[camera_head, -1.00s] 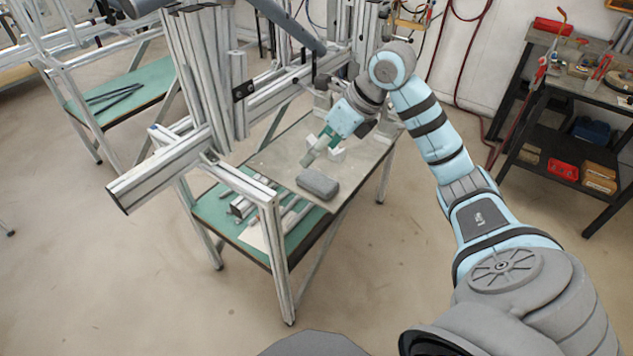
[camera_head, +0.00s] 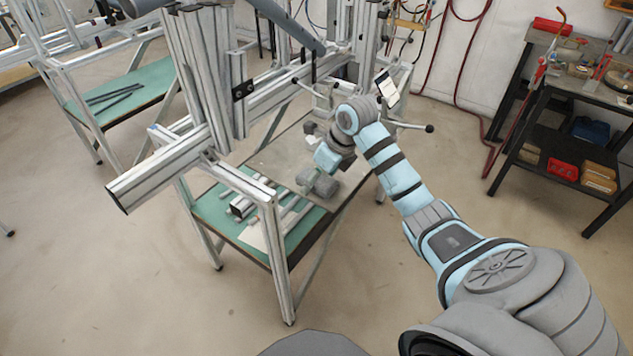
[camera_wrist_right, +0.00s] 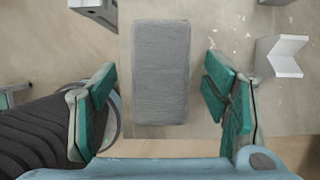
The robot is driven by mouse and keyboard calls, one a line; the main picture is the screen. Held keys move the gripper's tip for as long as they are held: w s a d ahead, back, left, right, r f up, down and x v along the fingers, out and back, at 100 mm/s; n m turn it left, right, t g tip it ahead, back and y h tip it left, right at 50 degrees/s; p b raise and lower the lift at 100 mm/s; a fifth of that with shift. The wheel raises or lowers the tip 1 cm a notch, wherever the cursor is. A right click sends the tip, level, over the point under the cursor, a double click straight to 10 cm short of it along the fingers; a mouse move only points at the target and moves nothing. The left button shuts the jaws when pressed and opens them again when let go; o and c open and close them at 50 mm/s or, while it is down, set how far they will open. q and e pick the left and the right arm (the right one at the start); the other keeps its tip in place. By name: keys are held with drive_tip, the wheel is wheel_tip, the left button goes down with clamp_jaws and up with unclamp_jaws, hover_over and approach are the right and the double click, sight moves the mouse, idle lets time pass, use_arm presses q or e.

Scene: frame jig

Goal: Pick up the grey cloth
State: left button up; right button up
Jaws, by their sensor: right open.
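The grey cloth (camera_head: 325,186) is a folded, block-like pad on the light tabletop, near its front right edge. In the right wrist view the cloth (camera_wrist_right: 161,72) lies lengthwise in the upper middle, between the lines of the two fingers. My right gripper (camera_wrist_right: 162,105) is open, with a green-padded finger on each side of the cloth and a gap on both sides. In the head view my right gripper (camera_head: 311,178) is at the cloth and partly covers it. Whether it touches the cloth cannot be told. My left gripper is not in view.
The tabletop (camera_head: 280,158) sits in an aluminium profile frame (camera_head: 275,250). A pale angled block (camera_wrist_right: 282,57) lies right of the cloth in the wrist view. A dark workbench (camera_head: 575,90) stands far right.

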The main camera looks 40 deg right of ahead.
drive_tip(key=shift+f, duration=0.25)
idle(0.3)
drive_tip(key=c, duration=1.1)
